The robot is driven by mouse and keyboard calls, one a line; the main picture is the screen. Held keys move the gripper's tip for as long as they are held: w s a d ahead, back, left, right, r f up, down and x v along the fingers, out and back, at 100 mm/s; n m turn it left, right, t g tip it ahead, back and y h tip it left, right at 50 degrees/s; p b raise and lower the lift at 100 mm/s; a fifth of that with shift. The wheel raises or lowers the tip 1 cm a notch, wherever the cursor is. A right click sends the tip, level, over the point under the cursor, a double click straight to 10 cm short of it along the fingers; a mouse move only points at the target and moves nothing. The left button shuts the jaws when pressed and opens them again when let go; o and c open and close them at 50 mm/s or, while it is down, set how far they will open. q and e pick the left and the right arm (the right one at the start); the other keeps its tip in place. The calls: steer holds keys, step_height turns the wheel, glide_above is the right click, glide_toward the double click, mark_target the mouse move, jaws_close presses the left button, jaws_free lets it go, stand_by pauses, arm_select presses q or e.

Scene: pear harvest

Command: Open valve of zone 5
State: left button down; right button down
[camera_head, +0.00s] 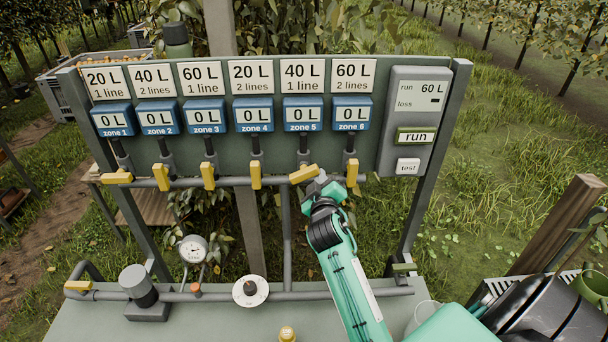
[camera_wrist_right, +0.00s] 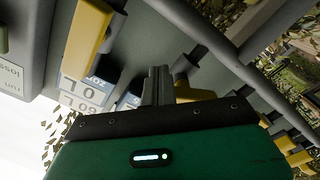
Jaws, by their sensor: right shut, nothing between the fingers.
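The zone 5 valve has a yellow handle (camera_head: 303,174) below the blue zone 5 meter (camera_head: 303,115), which reads 0 L. The handle lies tilted, close to horizontal, its right end a little higher. My right gripper (camera_head: 320,180) is at the handle's right end, its fingers shut and empty. In the right wrist view the shut fingers (camera_wrist_right: 157,84) are beside a yellow handle (camera_wrist_right: 188,92), partly hidden behind the gripper body. I cannot tell if they touch. My left gripper is out of view.
The zone 6 handle (camera_head: 352,172) hangs vertical close on the right, and the zone 4 handle (camera_head: 255,175) vertical on the left. The zone 1 handle (camera_head: 117,177) is horizontal. A control box (camera_head: 411,150) reads run 60 L. A pressure gauge (camera_head: 193,249) stands below.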

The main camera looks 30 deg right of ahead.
mark_target(318, 170)
steer(key=shift+r, duration=0.1)
steer(key=shift+r+p, duration=0.65)
steer(key=shift+r, duration=0.1)
steer(key=shift+a+r+p, duration=0.15)
steer(key=shift+r+p, duration=0.25)
steer(key=shift+r, duration=0.05)
steer(key=shift+w+a+r, duration=0.15)
steer(key=shift+r, duration=0.15)
